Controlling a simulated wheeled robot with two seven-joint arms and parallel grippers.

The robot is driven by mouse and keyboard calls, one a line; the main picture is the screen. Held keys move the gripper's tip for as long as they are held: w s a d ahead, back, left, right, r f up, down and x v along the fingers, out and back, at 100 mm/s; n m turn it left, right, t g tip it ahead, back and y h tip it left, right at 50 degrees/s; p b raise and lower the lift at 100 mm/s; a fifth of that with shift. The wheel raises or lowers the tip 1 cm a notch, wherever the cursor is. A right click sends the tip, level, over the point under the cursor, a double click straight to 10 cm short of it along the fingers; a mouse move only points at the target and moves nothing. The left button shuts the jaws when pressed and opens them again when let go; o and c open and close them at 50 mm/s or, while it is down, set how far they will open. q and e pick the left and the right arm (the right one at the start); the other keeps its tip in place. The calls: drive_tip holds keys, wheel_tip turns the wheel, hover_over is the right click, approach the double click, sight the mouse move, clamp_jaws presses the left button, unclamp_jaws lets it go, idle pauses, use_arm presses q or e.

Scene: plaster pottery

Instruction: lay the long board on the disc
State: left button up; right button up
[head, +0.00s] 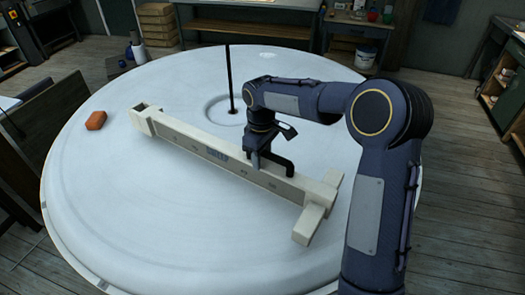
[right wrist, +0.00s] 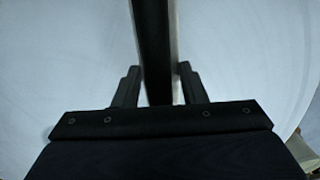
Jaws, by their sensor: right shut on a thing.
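The long board (head: 185,143) is cream, with a short crosspiece at its right end and a small block at its left end. It stretches diagonally over the large round white disc (head: 110,210). My right gripper (head: 268,165) is shut on the board, right of its middle. In the right wrist view, the board (right wrist: 153,45) runs as a dark strip between the two fingers of the gripper (right wrist: 158,70), with the pale disc (right wrist: 60,60) behind. I cannot tell whether the board's underside touches the disc. My left gripper is not in view.
A thin black rod (head: 229,80) stands upright near the disc's centre. An orange-brown block (head: 96,120) lies at the disc's left edge. A dark bench (head: 250,30) stands behind, and shelves (head: 510,95) stand at the right. The disc's front left is clear.

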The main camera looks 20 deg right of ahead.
sight(262, 163)
drive_tip(key=shift+f+b, duration=0.35)
drive_tip(key=shift+f, duration=1.45)
drive_tip(key=shift+f, duration=0.1)
drive_tip(key=shift+f+b, duration=0.3)
drive_tip(key=shift+f, duration=0.05)
drive_tip(key=o, duration=1.2)
drive_tip(key=shift+o, duration=0.7)
drive_tip(key=shift+f, duration=0.1)
